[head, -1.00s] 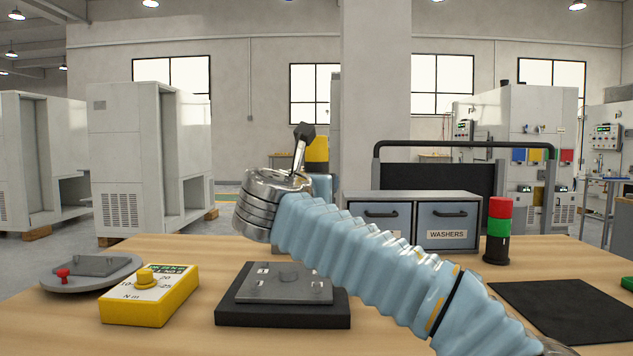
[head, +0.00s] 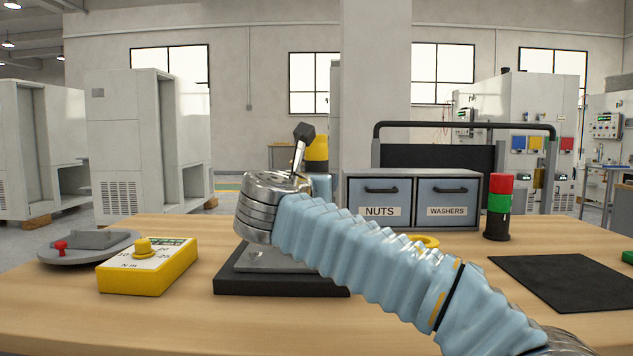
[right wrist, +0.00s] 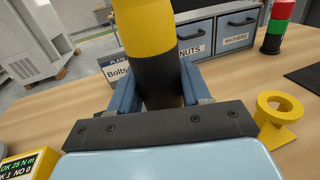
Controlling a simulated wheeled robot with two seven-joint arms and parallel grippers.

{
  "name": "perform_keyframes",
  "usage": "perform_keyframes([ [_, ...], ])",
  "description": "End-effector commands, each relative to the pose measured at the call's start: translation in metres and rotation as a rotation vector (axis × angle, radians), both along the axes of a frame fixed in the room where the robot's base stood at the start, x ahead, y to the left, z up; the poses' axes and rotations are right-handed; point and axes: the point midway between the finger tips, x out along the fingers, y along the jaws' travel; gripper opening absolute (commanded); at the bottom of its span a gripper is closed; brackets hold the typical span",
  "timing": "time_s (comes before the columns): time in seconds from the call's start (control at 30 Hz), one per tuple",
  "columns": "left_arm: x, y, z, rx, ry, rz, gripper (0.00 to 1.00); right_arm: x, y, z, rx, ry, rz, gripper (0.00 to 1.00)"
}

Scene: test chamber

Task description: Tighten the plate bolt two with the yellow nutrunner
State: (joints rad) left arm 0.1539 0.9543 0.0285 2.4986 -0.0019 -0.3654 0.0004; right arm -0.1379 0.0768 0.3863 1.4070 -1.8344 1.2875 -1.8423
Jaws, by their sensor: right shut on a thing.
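My right gripper (right wrist: 158,84) is shut on the yellow nutrunner (right wrist: 148,35), around its black lower part. In the head view the nutrunner's yellow body (head: 317,149) shows behind my wrist, which hides most of the gripper. The grey plate (head: 262,262) lies on a dark base (head: 280,287) on the bench, below and partly behind my wrist. The bolts on the plate cannot be made out, and the nutrunner's tip is hidden. My left gripper is in neither view.
A yellow control box (head: 148,270) with a knob stands left of the plate. A round grey fixture (head: 88,246) is farther left. Behind are the drawer unit (head: 413,187), a yellow ring holder (right wrist: 278,108) and a red-green light (head: 498,205). A black mat (head: 570,283) lies right.

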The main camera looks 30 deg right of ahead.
Motion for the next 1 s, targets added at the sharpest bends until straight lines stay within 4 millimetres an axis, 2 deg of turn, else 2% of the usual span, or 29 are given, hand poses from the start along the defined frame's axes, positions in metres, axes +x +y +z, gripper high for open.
perform_keyframes([
  [1.0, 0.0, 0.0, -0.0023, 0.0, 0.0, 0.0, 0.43, -0.0006, 0.0, -0.0041, -0.001, -0.003, 0.0, 0.11],
])
